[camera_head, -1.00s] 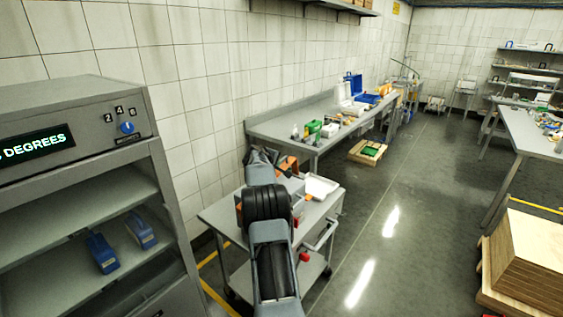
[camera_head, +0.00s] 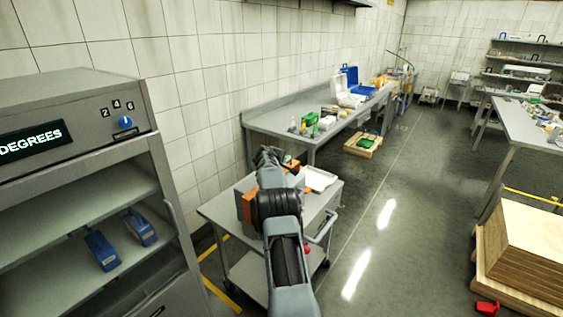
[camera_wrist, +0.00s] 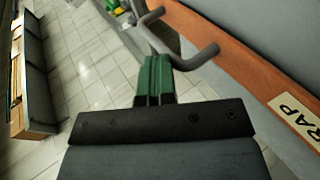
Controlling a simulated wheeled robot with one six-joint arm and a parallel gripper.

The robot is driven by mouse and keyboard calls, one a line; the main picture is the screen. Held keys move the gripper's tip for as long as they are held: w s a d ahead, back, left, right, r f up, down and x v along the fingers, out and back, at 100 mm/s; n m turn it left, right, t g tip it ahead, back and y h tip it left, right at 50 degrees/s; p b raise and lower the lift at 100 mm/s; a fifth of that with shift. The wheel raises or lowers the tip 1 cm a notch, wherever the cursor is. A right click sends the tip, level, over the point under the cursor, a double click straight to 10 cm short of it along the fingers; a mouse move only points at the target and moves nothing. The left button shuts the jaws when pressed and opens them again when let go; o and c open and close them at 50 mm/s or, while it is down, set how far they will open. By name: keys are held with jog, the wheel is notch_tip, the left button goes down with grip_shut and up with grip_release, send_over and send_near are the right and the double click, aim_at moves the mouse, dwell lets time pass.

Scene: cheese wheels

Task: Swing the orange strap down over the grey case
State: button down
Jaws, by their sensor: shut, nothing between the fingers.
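The orange strap (camera_wrist: 262,60) runs diagonally across the right of the wrist view, with a pale label reading "RAP" in part. A bent grey bar handle (camera_wrist: 182,45) stands out beside it. My gripper (camera_wrist: 154,62) has green fingers, shut and empty, with their tips close to the bar; I cannot tell whether they touch it. In the head view my gripper is hidden behind my arm, over the trolley. An orange part of the strap (camera_head: 248,206) shows left of my arm. The grey case is mostly hidden behind my arm there.
The grey trolley (camera_head: 222,212) holds a white tray (camera_head: 320,180). A grey cabinet (camera_head: 75,95) with blue-handled items stands close on the left. A long bench (camera_head: 285,117) runs along the wall. Stacked boards (camera_head: 525,250) stand at right; the floor aisle between is clear.

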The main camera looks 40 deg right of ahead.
jog(key=shift+s+d+f, duration=0.1)
jog(key=shift+s+f, duration=0.05)
jog(key=shift+f, duration=0.05)
jog(key=shift+r, duration=0.35)
notch_tip(320, 180, up, 13)
jog(key=s+a, duration=0.2)
jog(key=shift+s+a, duration=0.3)
jog(key=shift+s, duration=0.1)
